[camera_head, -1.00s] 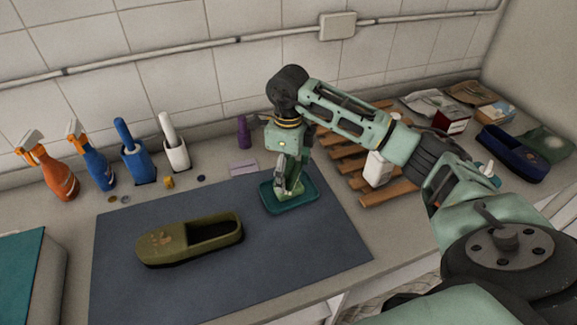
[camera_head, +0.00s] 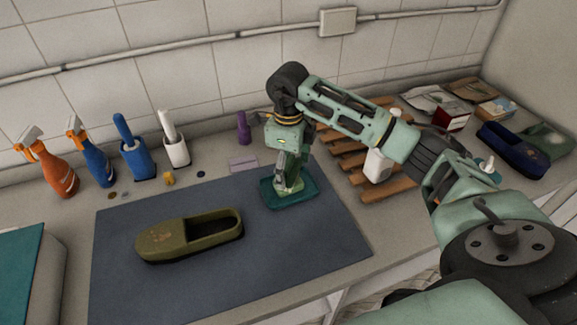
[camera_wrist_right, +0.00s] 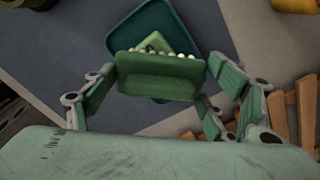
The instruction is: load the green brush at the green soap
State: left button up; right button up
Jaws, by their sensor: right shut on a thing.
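My right gripper (camera_head: 289,180) is shut on the green brush (camera_wrist_right: 158,86) and points down over the teal dish (camera_head: 275,203). The brush's back lies between the two fingers in the right wrist view, and its pale bristles show along the far edge. The light green soap (camera_wrist_right: 155,41) lies in the dish, which also shows in the wrist view (camera_wrist_right: 205,22). The bristles overlap the soap in that view; I cannot tell whether they touch it. In the head view the gripper hides most of the brush and soap. My left gripper is not in view.
An olive shoe (camera_head: 165,241) lies on the blue-grey mat (camera_head: 290,265), left of the dish. Spray bottles (camera_head: 55,170) and brush holders (camera_head: 138,160) stand along the wall. A wooden rack (camera_head: 385,190) with a white bottle (camera_head: 377,165) is right. The mat's front is clear.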

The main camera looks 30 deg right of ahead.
aim_at(288, 162)
jog(key=shift+s+f+b, duration=0.1)
jog(key=shift+f+b, duration=0.3)
jog(key=shift+f, duration=0.1)
dwell(1.3)
jog(key=shift+r+p, duration=0.55)
jog(key=shift+r, duration=0.35)
jog(key=shift+r+p, duration=1.6)
jog(key=shift+r, duration=1.1)
